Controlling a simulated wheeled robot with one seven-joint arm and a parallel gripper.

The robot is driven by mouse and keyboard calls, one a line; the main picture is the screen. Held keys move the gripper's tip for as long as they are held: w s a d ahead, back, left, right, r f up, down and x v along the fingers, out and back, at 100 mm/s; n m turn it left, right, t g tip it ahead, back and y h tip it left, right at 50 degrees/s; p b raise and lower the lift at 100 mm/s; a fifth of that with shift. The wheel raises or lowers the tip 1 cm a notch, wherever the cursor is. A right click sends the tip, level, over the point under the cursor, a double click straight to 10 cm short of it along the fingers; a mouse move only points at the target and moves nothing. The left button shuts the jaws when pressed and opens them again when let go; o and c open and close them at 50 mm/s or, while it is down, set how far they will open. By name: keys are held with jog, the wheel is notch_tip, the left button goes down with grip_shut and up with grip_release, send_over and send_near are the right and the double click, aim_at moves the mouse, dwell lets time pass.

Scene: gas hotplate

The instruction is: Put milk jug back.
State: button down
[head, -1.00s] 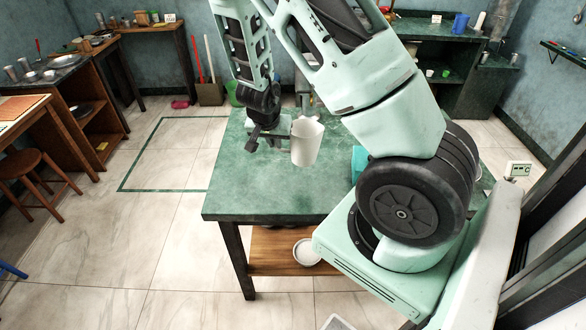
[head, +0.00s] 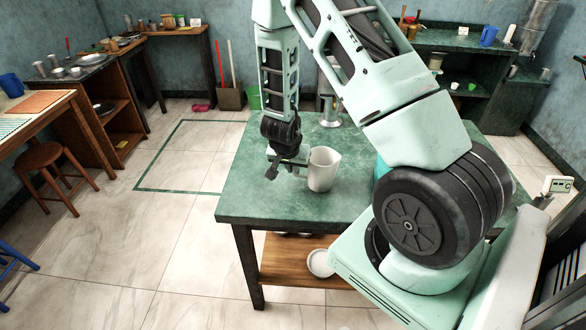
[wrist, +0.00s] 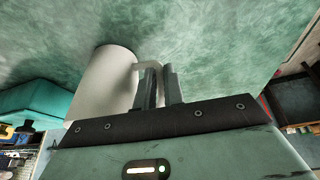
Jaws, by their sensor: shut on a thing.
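The milk jug (head: 323,172) is a plain white, upright vessel over the front part of the green-topped table (head: 262,203). In the head view its base looks on or very near the tabletop; I cannot tell if it touches. My gripper (head: 292,163) is to the left of the jug. In the wrist view the gripper (wrist: 160,88) has its two fingers close together at the handle of the jug (wrist: 98,82), shut on it. The jug's body stands left of the fingers there.
A teal object (wrist: 38,98) is beside the jug in the wrist view, partly hidden by my arm in the head view. A metal item (head: 330,112) stands at the table's back. A white bowl (head: 320,262) sits on the lower wooden shelf. The tabletop left of the jug is clear.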

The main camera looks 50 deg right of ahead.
jog(key=shift+f, duration=0.15)
jog(key=c, duration=1.5)
grip_release()
